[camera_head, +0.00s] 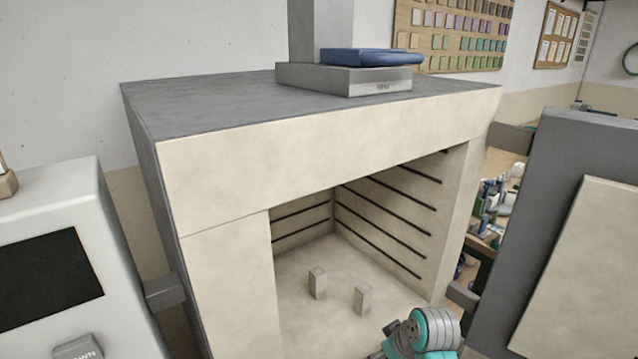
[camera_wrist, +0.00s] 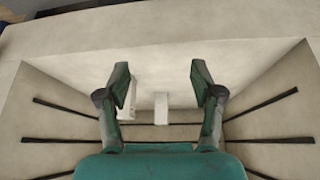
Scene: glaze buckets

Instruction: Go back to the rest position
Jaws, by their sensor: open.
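My gripper (camera_wrist: 160,88) is open and empty in the wrist view, its two green fingers spread apart. It faces the inside of an open kiln. In the head view, part of my teal and grey arm shows at the bottom right, in front of the kiln opening; my fingers cannot be made out there. The kiln (camera_head: 330,125) is a large cream box with a dark grey top. Two small posts stand on its floor, one to the left (camera_head: 317,282) and one to the right (camera_head: 362,299). They also show beyond my fingers in the wrist view (camera_wrist: 161,108).
The kiln door (camera_head: 560,240) stands open at the right. Dark element rods line the kiln's inner walls. A white control box (camera_head: 70,260) with a black screen is at the left. A folded blue cloth (camera_head: 370,57) lies on the grey flue base (camera_head: 345,80).

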